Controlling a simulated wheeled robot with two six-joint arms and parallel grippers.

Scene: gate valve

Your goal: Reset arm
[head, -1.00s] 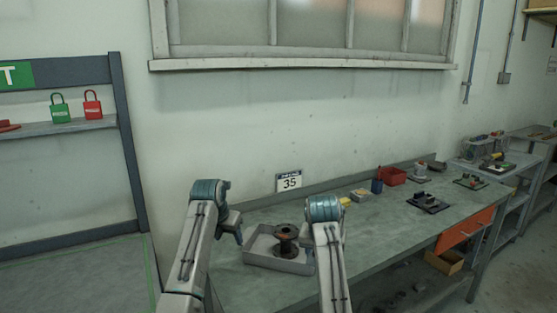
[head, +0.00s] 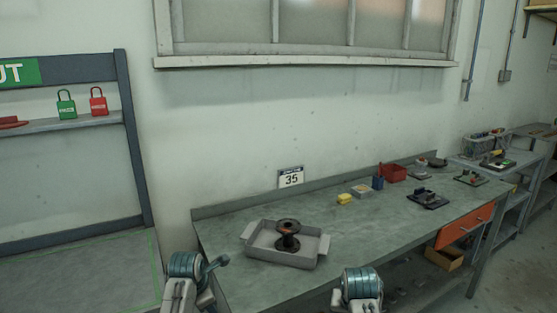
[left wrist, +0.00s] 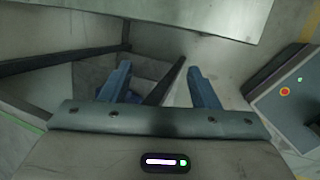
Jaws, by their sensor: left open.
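My left gripper (left wrist: 160,80) is open in the left wrist view, its two blue fingers apart with nothing between them. In the head view my left arm's wrist shows at the bottom left, low beside the workbench (head: 350,213), and its fingers are hard to make out. My right arm's wrist shows at the bottom centre of the head view, in front of the bench edge; its fingers are hidden. A grey tray (head: 262,249) stands on the bench with a dark spool (head: 288,240) upright in it. Both arms are apart from the tray.
A sign reading 35 (head: 290,177) stands at the back of the bench. Yellow blocks (head: 344,198), a red bin (head: 392,172) and a dark fixture (head: 428,199) sit farther right. A rack with green (head: 66,104) and red (head: 98,101) padlocks is at left.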

